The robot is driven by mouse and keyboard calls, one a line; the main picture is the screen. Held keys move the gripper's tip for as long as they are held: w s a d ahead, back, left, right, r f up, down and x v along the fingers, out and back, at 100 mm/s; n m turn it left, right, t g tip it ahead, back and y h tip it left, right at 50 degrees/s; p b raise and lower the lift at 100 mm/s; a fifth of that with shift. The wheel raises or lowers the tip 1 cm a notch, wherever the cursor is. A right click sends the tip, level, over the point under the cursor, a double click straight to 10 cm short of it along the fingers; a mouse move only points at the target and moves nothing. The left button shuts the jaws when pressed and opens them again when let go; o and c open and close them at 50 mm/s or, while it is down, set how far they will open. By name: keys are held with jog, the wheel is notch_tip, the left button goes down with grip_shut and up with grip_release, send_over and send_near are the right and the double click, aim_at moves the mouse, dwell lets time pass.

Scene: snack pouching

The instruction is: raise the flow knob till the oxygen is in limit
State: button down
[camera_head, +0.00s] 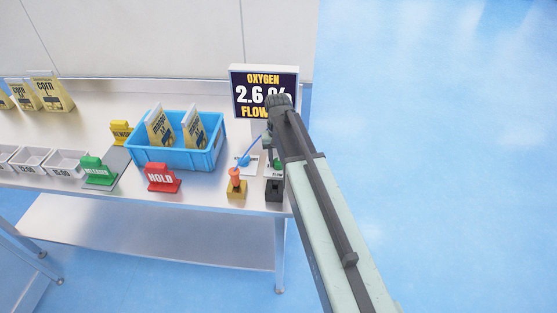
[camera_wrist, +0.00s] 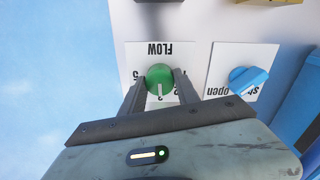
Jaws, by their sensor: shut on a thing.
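The green flow knob (camera_wrist: 160,76) sits on a white plate marked FLOW (camera_wrist: 158,48), upside down in the wrist view, with numbers around it. Its white line points down in that view. My gripper (camera_wrist: 159,84) is shut on the knob, one finger on each side. In the head view my arm hides most of the knob and the gripper. The display (camera_head: 247,85) at the table's back right reads OXYGEN 2.6 %. Its lower line begins FLOW, and my arm covers the rest.
A blue shut/open knob (camera_wrist: 248,80) is beside the flow plate. A blue crate (camera_head: 177,157) holds snack pouches. An orange-topped stand (camera_head: 236,184) and a red HOLD sign (camera_head: 162,178) are near the table's front edge. Green and yellow signs stand further left.

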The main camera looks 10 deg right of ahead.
aim_at(278, 161)
jog(key=shift+m, duration=0.4)
jog(key=c, duration=0.9)
grip_release()
notch_tip(278, 161, up, 8)
jog(key=p, duration=0.8)
jog(key=shift+a, duration=0.1)
jog(key=shift+f, duration=0.15)
